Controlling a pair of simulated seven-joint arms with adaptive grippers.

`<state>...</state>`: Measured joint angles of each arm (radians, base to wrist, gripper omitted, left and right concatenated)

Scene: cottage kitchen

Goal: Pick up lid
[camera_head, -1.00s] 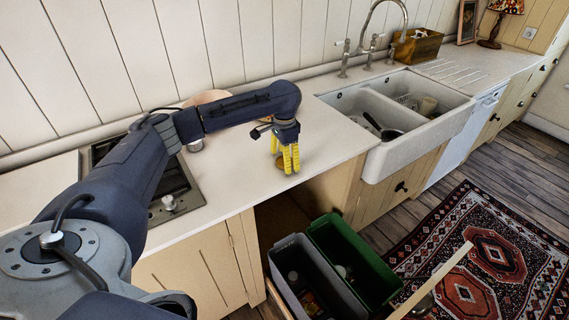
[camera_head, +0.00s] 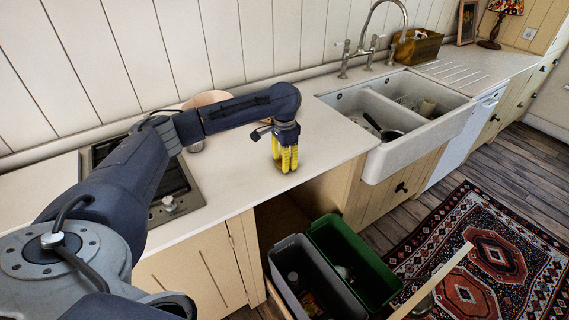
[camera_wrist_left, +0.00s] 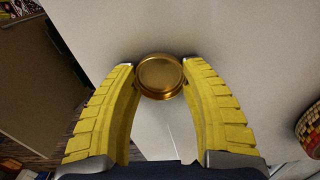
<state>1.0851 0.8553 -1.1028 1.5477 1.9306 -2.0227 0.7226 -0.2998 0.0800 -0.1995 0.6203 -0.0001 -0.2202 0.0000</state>
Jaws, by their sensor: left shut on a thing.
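The lid (camera_wrist_left: 160,76) is a small round golden disc with a raised rim. In the left wrist view it sits between the tips of my left gripper (camera_wrist_left: 160,82), one yellow finger touching each side. In the head view my left gripper (camera_head: 286,166) points down over the white countertop (camera_head: 232,176), near its front edge and left of the sink. The lid is mostly hidden by the fingers there, and I cannot tell whether it is clear of the counter. My right gripper is not in view.
A double white sink (camera_head: 420,150) with dishes lies to the right. A hob (camera_head: 150,190) is set in the counter at left. Below the counter, a grey bin (camera_head: 285,250) and a green bin (camera_head: 385,270) stand in a pulled-out drawer. A patterned bowl (camera_wrist_left: 309,130) shows at right in the wrist view.

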